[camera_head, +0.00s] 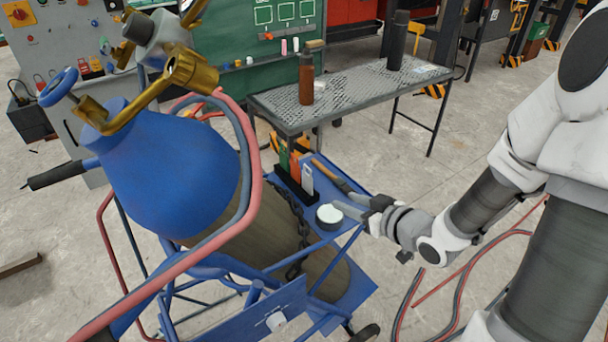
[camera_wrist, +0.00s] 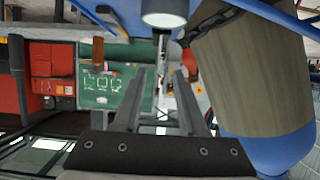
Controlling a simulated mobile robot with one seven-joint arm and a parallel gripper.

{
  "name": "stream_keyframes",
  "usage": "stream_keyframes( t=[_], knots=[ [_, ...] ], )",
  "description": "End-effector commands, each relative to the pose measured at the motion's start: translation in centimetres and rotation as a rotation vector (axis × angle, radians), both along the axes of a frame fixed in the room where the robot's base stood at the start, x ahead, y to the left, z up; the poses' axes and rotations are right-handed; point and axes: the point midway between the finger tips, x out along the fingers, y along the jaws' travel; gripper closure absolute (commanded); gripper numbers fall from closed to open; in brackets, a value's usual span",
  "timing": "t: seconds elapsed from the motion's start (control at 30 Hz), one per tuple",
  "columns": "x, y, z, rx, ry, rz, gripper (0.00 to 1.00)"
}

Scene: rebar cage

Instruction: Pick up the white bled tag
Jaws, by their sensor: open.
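A white tag (camera_head: 307,179) stands upright in a dark rack (camera_head: 293,188) on the blue cart shelf in the head view. An orange tag (camera_head: 295,168) and a green tag (camera_head: 284,158) stand beside it in the same rack. My gripper (camera_head: 346,203) is to the right of the rack, apart from the white tag, with nothing between its fingers. The two fingers also show spread apart in the wrist view (camera_wrist: 160,82). I cannot clearly make out the white tag in the wrist view.
A round tin with a white top (camera_head: 329,214) sits close to my fingers. A large blue gas cylinder (camera_head: 170,170), a chain (camera_head: 300,235) and cart rails crowd the left side. A metal table (camera_head: 345,92) stands behind.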

Motion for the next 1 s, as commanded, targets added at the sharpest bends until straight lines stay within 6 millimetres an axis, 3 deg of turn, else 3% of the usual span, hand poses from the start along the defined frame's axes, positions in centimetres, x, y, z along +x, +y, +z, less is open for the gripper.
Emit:
stream_keyframes(
  t=[0.53, 0.83, 1.0],
  knots=[
    [7.8, 5.5, -4.3, 0.008, -0.003, 0.005, 0.59],
    [9.7, 6.7, -5.1, 0.006, -0.003, 0.004, 0.59],
    [11.8, 8.1, -6.1, 0.007, -0.003, 0.005, 0.59]
  ],
)
